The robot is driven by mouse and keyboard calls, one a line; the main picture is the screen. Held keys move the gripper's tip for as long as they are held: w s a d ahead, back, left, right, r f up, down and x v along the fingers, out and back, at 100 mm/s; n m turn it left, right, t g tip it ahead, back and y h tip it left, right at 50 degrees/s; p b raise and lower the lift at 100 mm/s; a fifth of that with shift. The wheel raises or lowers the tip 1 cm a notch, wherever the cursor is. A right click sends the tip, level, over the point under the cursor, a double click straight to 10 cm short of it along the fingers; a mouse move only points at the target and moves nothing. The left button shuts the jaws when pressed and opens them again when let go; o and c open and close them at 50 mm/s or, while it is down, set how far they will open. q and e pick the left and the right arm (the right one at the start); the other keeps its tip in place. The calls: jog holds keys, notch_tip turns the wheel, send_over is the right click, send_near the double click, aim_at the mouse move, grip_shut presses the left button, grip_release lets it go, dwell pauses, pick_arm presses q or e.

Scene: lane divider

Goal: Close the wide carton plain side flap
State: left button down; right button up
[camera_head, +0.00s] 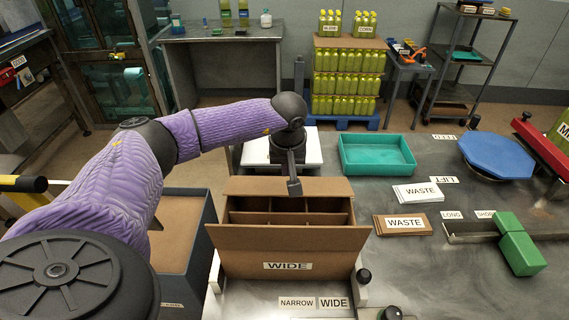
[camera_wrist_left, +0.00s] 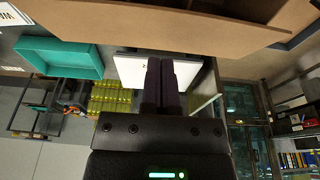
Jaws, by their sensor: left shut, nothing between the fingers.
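The brown wide carton (camera_head: 245,264) stands open at the table's front edge in the head view, with compartments inside and a WIDE label on its front. A near flap (camera_head: 225,238) leans outward over that front. A plain flap (camera_head: 250,186) stands out along the far side. My left gripper (camera_head: 294,187) is shut and empty, pointing down at the middle of the far flap; I cannot tell whether it touches. In the left wrist view the shut fingers (camera_wrist_left: 160,85) point toward brown carton board (camera_wrist_left: 160,22). My right gripper is not in view.
A teal tray (camera_head: 377,168) and white WASTE stack (camera_head: 418,193) lie right of the carton. A brown WASTE stack (camera_head: 403,225) lies close by its right side. A green block (camera_head: 520,250) and blue octagonal plate (camera_head: 497,155) are farther right. A grey bin (camera_head: 196,262) stands left.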

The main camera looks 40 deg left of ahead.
pick_arm(q)
jog(key=s+d, duration=0.6)
jog(key=s, duration=0.1)
jog(key=w+a+r+b, duration=0.5)
jog(key=w+r+b, duration=0.1)
jog(key=r+b, duration=0.25)
jog(key=shift+g+h, duration=0.3)
jog(key=shift+g, duration=0.1)
jog(key=f, duration=0.3)
jog(key=w+f, duration=0.1)
jog(key=f, duration=0.2)
jog(key=f+b, duration=0.1)
jog(key=f, duration=0.2)
jog(key=shift+w+a, duration=0.25)
jog(key=shift+s+d+f, duration=0.15)
jog(key=shift+s+f, duration=0.05)
jog(key=shift+f, duration=0.4)
jog(key=shift+s+d+f, duration=0.15)
jog(key=shift+s+f, duration=0.05)
jog(key=shift+f, duration=0.35)
jog(key=shift+s+d+f, duration=0.15)
jog(key=shift+f, duration=0.3)
jog(key=shift+s+d+f, duration=0.25)
jog(key=shift+f, duration=0.25)
